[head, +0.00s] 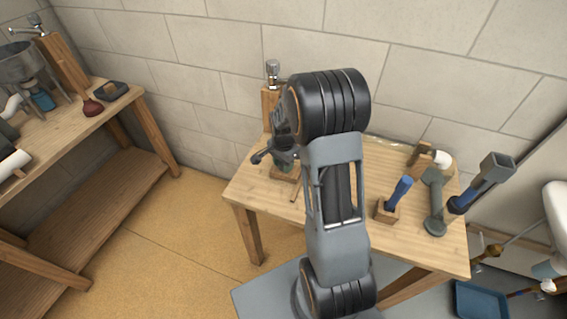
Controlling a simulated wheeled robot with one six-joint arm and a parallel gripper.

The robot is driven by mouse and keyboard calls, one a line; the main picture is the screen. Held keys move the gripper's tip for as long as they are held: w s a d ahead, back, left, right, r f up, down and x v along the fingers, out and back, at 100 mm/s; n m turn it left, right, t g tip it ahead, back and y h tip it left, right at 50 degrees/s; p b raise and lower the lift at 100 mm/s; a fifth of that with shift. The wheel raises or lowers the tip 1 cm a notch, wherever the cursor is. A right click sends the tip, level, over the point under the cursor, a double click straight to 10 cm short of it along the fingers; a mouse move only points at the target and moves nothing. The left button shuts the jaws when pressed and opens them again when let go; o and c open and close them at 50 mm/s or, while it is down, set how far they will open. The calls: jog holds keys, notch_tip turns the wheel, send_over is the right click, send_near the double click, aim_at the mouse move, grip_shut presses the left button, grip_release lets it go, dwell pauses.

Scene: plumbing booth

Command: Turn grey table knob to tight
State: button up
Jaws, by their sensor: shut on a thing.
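The grey table knob (261,156) shows as dark grey arms sticking out at the back left of the wooden table (238,190), above a small wooden block (284,174). My gripper (284,158) reaches down to it from above and is shut on it. My own arm stands in front and hides the gripper's right side and part of the knob. The fingertips are small and dark here, so their exact hold and the knob's angle cannot be made out.
A wooden post with a metal tap (272,72) stands just behind the gripper. A workbench (60,135) stands left, with open floor between.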

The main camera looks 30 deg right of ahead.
jog(key=shift+w, duration=0.1)
jog(key=o, duration=0.9)
jog(key=shift+r, duration=0.1)
notch_tip(320, 180, up, 14)
jog(key=shift+f+p, duration=0.15)
jog(key=shift+p, duration=0.2)
jog(key=shift+s+a+r+n+t+p, duration=0.6)
jog(key=shift+s+a+r+n, duration=0.8)
jog(key=shift+s+n, duration=1.15)
jog(key=shift+s+a+r+n+t+p, duration=0.55)
jog(key=shift+s+a+r+n, duration=0.35)
jog(key=shift+s+a+n, duration=1.6)
jog(key=shift+s+a+r+n+t+p, duration=0.6)
jog(key=shift+s+a+r+n, duration=0.5)
jog(key=shift+s+n, duration=1.55)
